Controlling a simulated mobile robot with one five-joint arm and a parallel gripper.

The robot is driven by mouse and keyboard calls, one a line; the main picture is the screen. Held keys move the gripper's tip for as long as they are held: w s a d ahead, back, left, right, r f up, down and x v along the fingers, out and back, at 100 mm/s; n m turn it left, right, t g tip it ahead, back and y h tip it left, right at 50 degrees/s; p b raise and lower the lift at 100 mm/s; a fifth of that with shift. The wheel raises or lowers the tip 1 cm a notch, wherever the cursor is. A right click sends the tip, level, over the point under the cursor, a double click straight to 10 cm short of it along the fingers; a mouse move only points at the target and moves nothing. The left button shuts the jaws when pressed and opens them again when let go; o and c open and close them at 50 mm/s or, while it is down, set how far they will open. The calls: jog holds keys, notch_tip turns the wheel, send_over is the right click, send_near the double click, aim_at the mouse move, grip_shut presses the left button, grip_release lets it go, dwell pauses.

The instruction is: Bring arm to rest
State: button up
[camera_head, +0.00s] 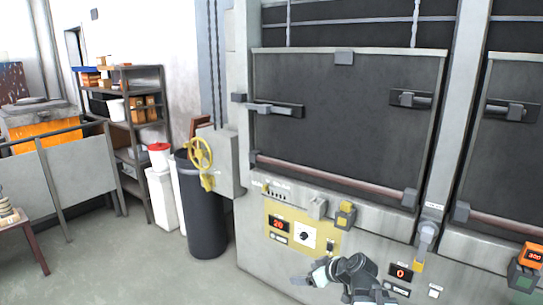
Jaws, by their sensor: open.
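My gripper (311,279) is at the bottom centre of the head view, at the end of my dark arm. It is open and seems to hold nothing. It is in front of the lower part of the furnace front, below the yellow control panel (271,244). The panel has a red display, a dial (304,236) and several small switches. The gap between my gripper and the furnace front cannot be told. Part of my arm runs out of the bottom of the view.
A large dark furnace door (345,130) is shut above the panel. A yellow handwheel (201,154) sits on a grey box at its left. A black bin (203,225), white containers (163,205) and a shelf (139,80) stand further left. The floor (110,265) at lower left is clear.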

jog(key=s+a+f+m+g+h, duration=0.1)
jog(key=s+a+f+g+h, duration=0.1)
jog(key=s+a+f+g, duration=0.35)
jog(key=s+d+f+m+g+h, duration=0.2)
jog(key=s+d+m, duration=0.4)
jog(key=s+d, duration=0.3)
jog(key=shift+d+f+m+h, duration=0.4)
jog(key=shift+f+h, duration=0.1)
jog(key=shift+h, duration=0.7)
